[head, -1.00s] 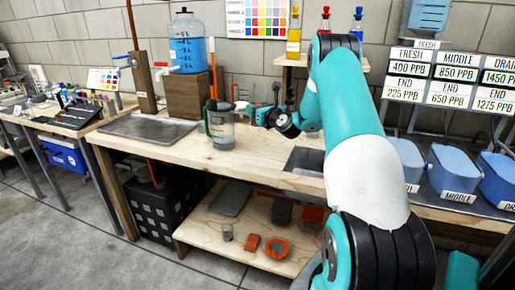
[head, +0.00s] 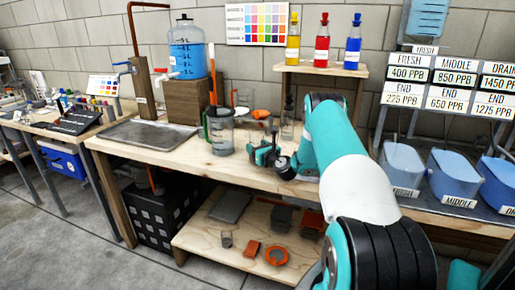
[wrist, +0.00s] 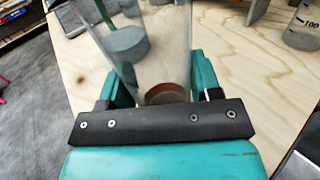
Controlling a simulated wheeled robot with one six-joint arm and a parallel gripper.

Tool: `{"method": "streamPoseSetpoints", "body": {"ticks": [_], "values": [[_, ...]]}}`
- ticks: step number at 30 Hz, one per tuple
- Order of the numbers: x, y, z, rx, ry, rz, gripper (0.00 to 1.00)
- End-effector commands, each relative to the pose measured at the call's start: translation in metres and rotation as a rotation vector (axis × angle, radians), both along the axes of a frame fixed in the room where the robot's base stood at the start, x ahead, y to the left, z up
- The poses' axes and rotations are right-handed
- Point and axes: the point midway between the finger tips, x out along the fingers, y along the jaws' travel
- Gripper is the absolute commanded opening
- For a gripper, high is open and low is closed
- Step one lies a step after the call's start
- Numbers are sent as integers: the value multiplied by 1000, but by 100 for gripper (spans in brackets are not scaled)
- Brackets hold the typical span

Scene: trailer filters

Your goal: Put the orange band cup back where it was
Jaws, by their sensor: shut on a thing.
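My gripper (head: 262,152) is low over the workbench, right of the green-handled pitcher (head: 221,135). In the wrist view my gripper (wrist: 165,88) is shut on a clear cup (wrist: 160,50), one finger on each side. An orange-brown band (wrist: 166,95) shows near the gripper's edge; I take this as the orange band cup. In the head view the held cup is hard to make out among the clear vessels. I cannot tell whether its base touches the wood.
The workbench (head: 165,160) has a metal tray (head: 150,133) at left. A marked beaker (wrist: 303,28) stands at upper right in the wrist view. An orange-topped object (head: 261,114) is behind my gripper. A small shelf (head: 320,70) holds yellow, red and blue bottles.

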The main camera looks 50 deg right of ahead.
Motion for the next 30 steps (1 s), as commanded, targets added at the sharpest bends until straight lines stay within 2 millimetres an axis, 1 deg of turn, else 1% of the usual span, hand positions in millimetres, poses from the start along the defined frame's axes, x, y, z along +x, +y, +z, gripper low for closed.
{"method": "streamPoseSetpoints", "body": {"ticks": [5,6,8,9,16,19,20,23,28,30], "values": [[0,0,-5,0,1,0,27],[0,0,-3,0,0,0,67],[0,0,-3,0,1,0,81],[0,0,-3,0,1,0,83],[0,0,-2,0,1,0,83],[0,0,2,0,1,0,83],[-4,1,-1,3,2,-1,83],[-19,4,-3,5,5,-2,83],[-59,15,-4,8,4,-5,83],[-69,18,-9,2,1,-3,83]]}}
